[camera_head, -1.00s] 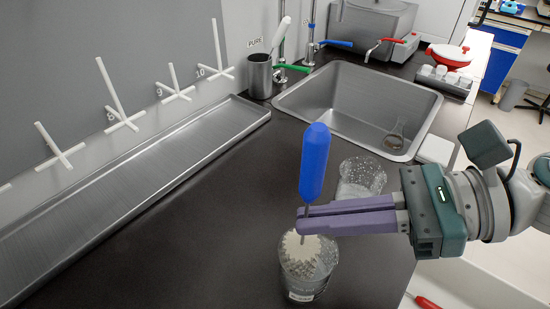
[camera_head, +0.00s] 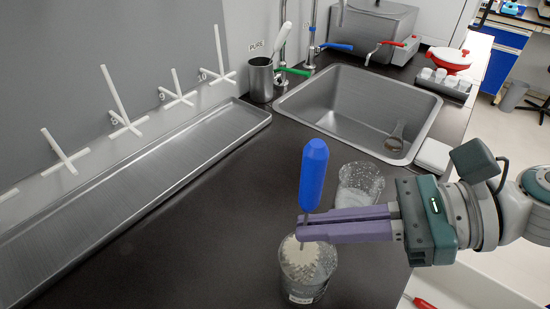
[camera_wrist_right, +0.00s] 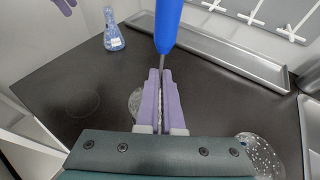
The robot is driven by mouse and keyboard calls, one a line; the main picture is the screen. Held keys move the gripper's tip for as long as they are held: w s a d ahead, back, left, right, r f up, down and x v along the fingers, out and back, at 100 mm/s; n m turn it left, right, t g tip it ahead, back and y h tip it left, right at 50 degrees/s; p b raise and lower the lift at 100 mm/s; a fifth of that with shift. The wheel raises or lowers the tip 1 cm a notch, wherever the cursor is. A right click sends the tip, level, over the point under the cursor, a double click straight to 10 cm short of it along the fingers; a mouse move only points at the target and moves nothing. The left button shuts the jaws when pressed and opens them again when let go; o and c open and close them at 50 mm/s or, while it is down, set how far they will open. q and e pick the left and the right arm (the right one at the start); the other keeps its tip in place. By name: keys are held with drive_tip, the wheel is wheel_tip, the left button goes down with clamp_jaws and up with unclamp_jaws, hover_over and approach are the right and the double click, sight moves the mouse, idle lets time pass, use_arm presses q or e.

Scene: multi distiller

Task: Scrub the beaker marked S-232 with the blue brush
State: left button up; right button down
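My right gripper (camera_head: 304,232) is shut on the thin stem of the blue brush (camera_head: 314,175). The brush stands nearly upright, with its blue handle above the fingers and its white bristle head (camera_head: 299,250) down in the mouth of the front glass beaker (camera_head: 305,284). The beaker stands on the dark counter; the print on it is too small to read. In the right wrist view the blue handle (camera_wrist_right: 167,25) rises from the fingers (camera_wrist_right: 161,75), which partly hide this beaker. Purple finger-like parts, likely my left gripper (camera_wrist_right: 65,4), show at that view's top left; their opening is unclear.
A second speckled beaker (camera_head: 360,188) stands close behind the fingers. The sink (camera_head: 365,95), holding a glass piece (camera_head: 396,138), is at the back. A long metal tray (camera_head: 150,165) lies left. A blue-labelled flask (camera_wrist_right: 113,35) shows in the wrist view. The middle counter is clear.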

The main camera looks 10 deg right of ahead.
drive_tip(key=shift+a+f, duration=0.15)
drive_tip(key=shift+d+f+p, duration=0.1)
drive_tip(key=shift+d+p, duration=0.25)
drive_tip(key=shift+p, duration=0.05)
idle(0.5)
